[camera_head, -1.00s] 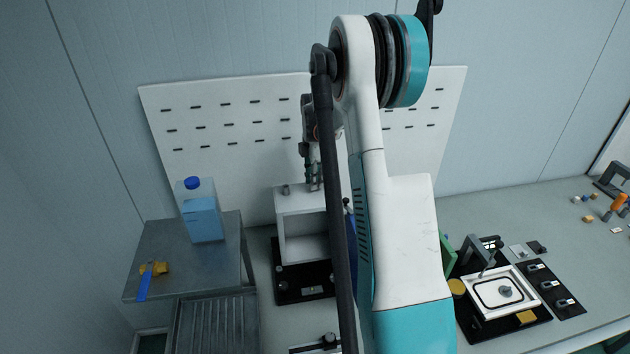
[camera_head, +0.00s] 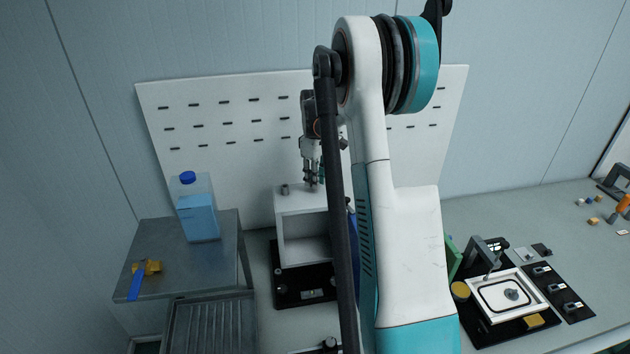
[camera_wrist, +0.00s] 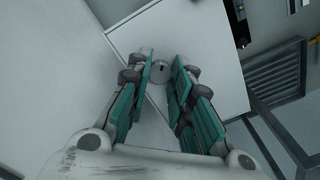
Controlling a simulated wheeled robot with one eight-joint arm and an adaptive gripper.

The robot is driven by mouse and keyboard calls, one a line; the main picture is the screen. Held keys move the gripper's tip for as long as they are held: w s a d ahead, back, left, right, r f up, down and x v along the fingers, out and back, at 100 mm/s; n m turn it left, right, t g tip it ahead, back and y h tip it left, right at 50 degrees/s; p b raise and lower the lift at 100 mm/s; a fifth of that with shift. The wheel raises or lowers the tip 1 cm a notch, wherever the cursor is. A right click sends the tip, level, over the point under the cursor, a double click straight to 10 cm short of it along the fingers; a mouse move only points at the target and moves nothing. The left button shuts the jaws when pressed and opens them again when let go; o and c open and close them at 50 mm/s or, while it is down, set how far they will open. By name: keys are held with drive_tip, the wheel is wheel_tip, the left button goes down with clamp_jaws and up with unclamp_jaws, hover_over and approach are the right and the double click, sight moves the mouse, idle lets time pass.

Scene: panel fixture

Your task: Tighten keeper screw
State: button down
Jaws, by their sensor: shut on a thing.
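The keeper screw (camera_wrist: 160,67) shows in the wrist view as a small round grey head with a dark slot, on the pale top of the white box. My gripper (camera_wrist: 163,60) has a teal-lined finger on each side of the screw and is shut on it. In the head view my gripper (camera_head: 312,181) points down at the top of the white open-fronted box (camera_head: 284,205). The screw is hard to make out there between the fingertips. My arm hides the right part of the box.
A small grey cylinder (camera_head: 284,189) stands on the box's left top edge. The box sits on a black base (camera_head: 288,296) before a slotted white panel (camera_head: 220,120). A blue-filled jug (camera_head: 198,215) stands on a side table at left. A fixture tray (camera_head: 487,312) lies at right.

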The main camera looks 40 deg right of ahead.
drive_tip(key=m+b, duration=0.1)
drive_tip(key=m, duration=0.6)
drive_tip(key=m+b, duration=0.1)
drive_tip(key=m, duration=0.5)
drive_tip(key=shift+m, duration=0.4)
drive_tip(key=m, duration=0.6)
drive_tip(key=shift+b, duration=0.3)
drive_tip(key=m, duration=0.7)
drive_tip(key=c, duration=1.4)
unclamp_jaws()
